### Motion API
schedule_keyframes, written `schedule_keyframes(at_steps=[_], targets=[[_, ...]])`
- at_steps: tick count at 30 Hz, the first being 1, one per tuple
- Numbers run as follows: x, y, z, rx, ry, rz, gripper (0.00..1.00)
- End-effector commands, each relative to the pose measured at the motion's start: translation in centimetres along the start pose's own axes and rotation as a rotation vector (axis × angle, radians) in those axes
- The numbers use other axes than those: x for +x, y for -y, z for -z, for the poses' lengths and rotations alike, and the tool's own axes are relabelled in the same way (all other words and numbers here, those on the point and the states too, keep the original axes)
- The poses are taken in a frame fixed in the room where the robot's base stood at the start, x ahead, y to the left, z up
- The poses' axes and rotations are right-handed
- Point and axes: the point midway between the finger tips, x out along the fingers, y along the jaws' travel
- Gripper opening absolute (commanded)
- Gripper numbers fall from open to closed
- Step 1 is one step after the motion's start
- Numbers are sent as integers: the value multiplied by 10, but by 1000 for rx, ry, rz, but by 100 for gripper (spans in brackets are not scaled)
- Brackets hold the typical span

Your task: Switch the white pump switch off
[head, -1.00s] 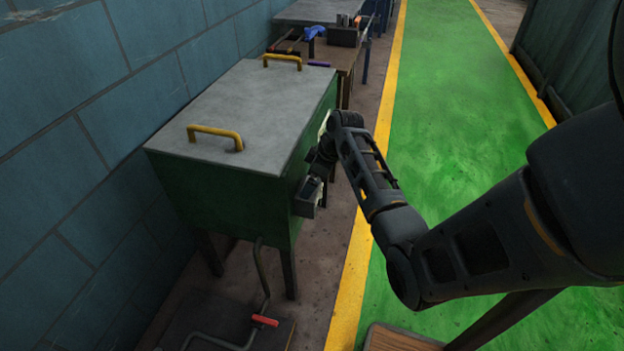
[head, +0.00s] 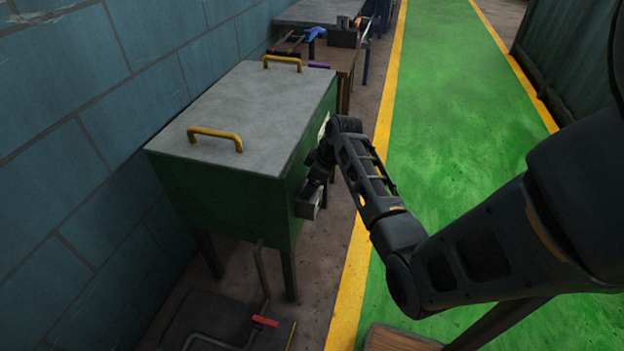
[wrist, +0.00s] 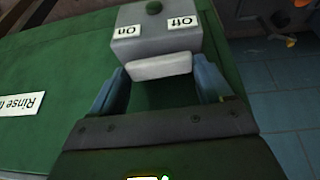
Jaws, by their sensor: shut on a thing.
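The pump switch is a pale grey-white box (wrist: 155,38) on the side of the green tank (head: 215,190). In the wrist view it bears an "On" label (wrist: 127,31) at left and an "Off" label (wrist: 182,23) at right, both upside down, and a green knob or lamp (wrist: 154,7). Its white handle (wrist: 160,66) sits between the blue fingertips of my gripper (wrist: 159,72), which is shut on it. Whether the switch stands at on or off I cannot tell. In the head view the switch box (head: 308,201) is partly hidden by my wrist.
The tank has a grey lid with yellow handles (head: 215,135). A "Rinse" label (wrist: 22,104) is on its side. A bent pipe with a red lever (head: 265,321) stands in front. A workbench with tools (head: 325,50) is behind. The green walkway (head: 450,90) is clear.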

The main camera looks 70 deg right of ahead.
Motion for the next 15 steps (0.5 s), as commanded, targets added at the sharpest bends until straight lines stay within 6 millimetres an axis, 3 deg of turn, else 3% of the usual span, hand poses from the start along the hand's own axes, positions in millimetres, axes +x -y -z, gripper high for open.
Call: schedule_keyframes(at_steps=[9,10,15], targets=[[0,2,0,-13,0,-29,48],[0,2,0,-13,0,-29,81],[0,2,0,-13,0,-29,97]])
